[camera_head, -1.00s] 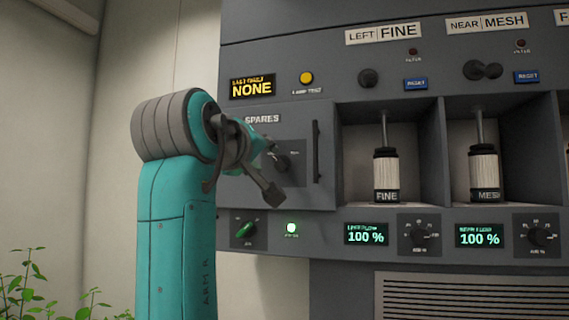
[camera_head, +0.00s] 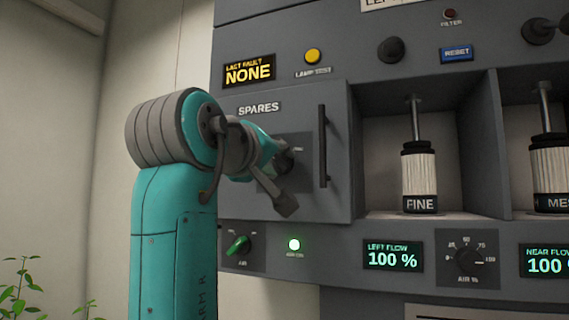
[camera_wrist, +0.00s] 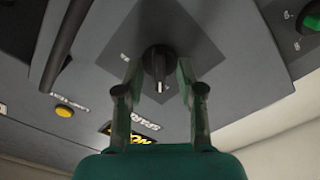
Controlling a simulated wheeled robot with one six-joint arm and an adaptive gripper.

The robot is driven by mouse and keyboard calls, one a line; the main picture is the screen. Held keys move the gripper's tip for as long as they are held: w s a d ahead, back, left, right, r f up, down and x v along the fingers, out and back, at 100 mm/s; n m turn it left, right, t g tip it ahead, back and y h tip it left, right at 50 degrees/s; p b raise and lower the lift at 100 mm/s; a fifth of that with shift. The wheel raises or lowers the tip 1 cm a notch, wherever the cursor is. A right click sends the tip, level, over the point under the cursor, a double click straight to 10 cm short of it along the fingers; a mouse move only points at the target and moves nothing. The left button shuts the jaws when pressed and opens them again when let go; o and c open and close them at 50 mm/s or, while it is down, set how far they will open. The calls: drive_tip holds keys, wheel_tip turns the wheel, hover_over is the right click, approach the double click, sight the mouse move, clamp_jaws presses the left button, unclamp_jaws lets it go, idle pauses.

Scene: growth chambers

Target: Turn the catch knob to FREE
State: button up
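The catch knob (camera_wrist: 158,62) is dark, on a grey square plate on the SPARES door (camera_head: 320,205). In the wrist view it sits between the two fingers of my gripper (camera_wrist: 157,75), which are open with a gap on each side. Its white mark points down in that view. In the head view the knob (camera_head: 287,160) is partly hidden behind my gripper and wrist. The small lettering on its plate is too small to read.
A vertical door handle (camera_head: 323,146) stands out right of the knob. The yellow lamp test button (camera_head: 313,56) is above. An open bay right of the door holds the FINE filter (camera_head: 420,178).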

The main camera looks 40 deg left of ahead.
clamp_jaws()
drive_tip(key=shift+m, duration=0.5)
drive_tip(key=m, duration=1.3)
drive_tip(key=shift+m, duration=1.9)
